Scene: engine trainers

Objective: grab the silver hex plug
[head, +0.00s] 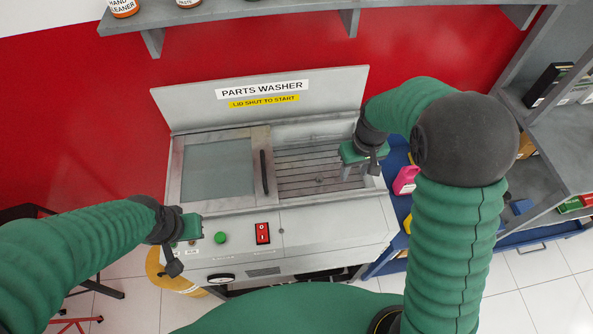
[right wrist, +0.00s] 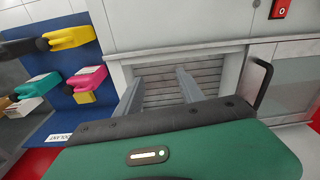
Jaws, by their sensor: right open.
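A small grey spot (head: 319,181) shows on the slatted rack of the parts washer (head: 300,226) in the head view; it may be the silver hex plug, but it is too small to tell. My right gripper (head: 362,168) is above the right end of the open, slatted bay (head: 290,162), to the right of that spot. In the right wrist view my right gripper (right wrist: 159,77) has its two fingers apart over the slats (right wrist: 165,92), with nothing between them. My left gripper (head: 182,247) is at the washer's front left; its jaw state is unclear.
The washer's glass lid (head: 218,171) with its dark handle covers the left part. A green button (head: 221,238) and red switch (head: 262,233) are on the front. Pink (head: 405,180) and yellow bottles (right wrist: 68,38) stand on the blue surface to the right. A shelf (head: 230,14) overhangs the back.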

